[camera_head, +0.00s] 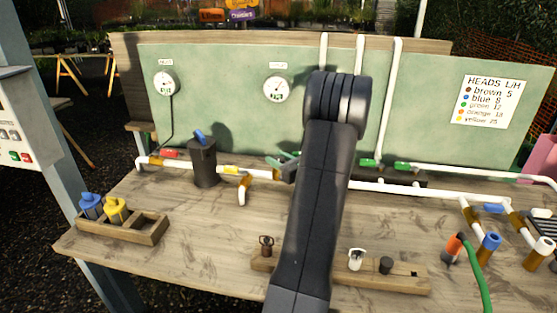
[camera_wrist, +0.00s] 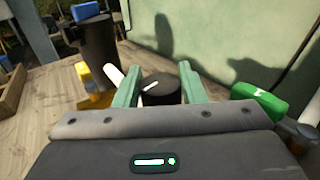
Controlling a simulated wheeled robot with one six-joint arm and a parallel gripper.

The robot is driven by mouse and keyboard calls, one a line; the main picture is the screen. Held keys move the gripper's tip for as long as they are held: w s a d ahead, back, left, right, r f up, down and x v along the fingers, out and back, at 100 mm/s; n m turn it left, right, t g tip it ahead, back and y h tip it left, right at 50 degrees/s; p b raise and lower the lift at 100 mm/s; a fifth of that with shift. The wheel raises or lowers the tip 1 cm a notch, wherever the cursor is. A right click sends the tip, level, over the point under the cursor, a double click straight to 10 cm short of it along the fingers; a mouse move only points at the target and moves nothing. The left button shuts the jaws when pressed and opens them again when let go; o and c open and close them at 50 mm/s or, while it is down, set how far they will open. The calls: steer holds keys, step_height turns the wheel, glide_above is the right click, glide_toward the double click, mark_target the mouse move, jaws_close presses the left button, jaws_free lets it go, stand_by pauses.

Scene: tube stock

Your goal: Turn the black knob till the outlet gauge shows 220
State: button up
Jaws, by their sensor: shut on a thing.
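The black knob (camera_wrist: 162,90) shows in the wrist view as a round dark cap with a white pointer line on top, upright between my two pale green fingers. My gripper (camera_wrist: 158,82) is shut on it, one finger on each side. In the head view my arm covers most of the gripper and I cannot make out the knob. Two round white gauges hang on the green board: the left gauge (camera_head: 166,83) and the right gauge (camera_head: 277,89), the latter seemingly labelled outlet. Their needles and numbers are too small to read.
A dark cylinder with a blue lever (camera_head: 202,162) stands left of my gripper. A green valve handle (camera_wrist: 260,103) lies close on the right. White pipes run along the bench. A wooden tray (camera_head: 140,230) and a strip with small heads (camera_head: 405,276) are nearer the front.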

steer(key=n+g+y, duration=0.2)
steer(key=g, duration=0.1)
steer(key=n+g+y, duration=0.2)
steer(key=g, duration=0.1)
steer(key=shift+n+p, duration=0.3)
steer(key=shift+n, duration=0.1)
steer(key=shift+g, duration=0.4)
steer(key=o, duration=1)
steer(key=shift+c, duration=0.2)
steer(key=shift+d, duration=0.1)
steer(key=b+v, duration=0.1)
steer(key=v, duration=1.2)
steer(key=shift+d+f+b, duration=0.15)
steer(key=shift+d+b, duration=0.2)
steer(key=shift+s+a, duration=0.1)
steer(key=shift+s, duration=0.05)
